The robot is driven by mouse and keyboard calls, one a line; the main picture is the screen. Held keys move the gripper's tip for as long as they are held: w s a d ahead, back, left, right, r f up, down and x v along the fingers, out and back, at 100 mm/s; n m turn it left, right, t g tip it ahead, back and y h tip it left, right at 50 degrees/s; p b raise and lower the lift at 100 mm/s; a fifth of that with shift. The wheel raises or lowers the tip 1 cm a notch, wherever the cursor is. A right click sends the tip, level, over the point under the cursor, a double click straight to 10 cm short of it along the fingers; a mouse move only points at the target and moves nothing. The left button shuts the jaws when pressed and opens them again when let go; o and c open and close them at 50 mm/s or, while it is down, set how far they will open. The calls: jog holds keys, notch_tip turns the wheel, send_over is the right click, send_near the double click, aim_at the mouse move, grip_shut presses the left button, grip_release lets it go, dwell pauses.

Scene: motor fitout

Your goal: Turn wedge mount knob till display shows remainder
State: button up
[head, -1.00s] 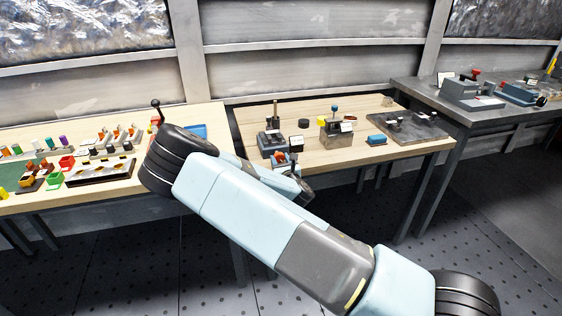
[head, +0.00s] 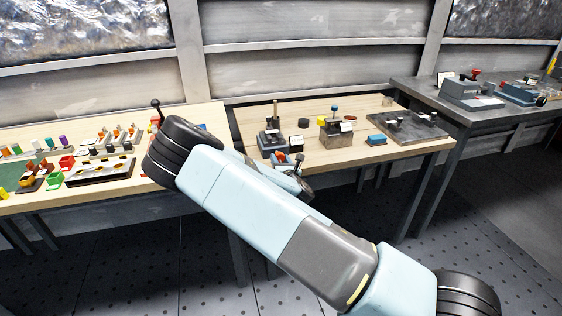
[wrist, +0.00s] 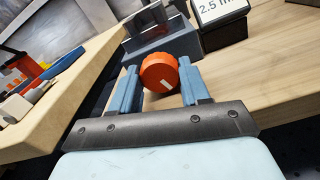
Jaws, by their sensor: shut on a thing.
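The orange round knob (wrist: 160,68) sits on the front of the blue-grey wedge mount (wrist: 188,45) in the wrist view. A white mark shows on the knob's face, low and right of centre. My gripper (wrist: 159,79) is shut on the knob, with one blue finger on each side. The display (wrist: 222,10) stands just right of the mount and reads "2.5 m", with its right end cut off by the frame. In the head view the knob (head: 280,157) is small, and my arm hides most of the gripper.
The mount stands near the front edge of a wooden table (head: 375,152). A left table (head: 100,200) holds several coloured parts.

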jog(key=shift+d, duration=0.1)
jog(key=o, duration=1.1)
jog(key=shift+c, duration=0.2)
jog(key=v, duration=1.3)
jog(key=shift+s, duration=0.35)
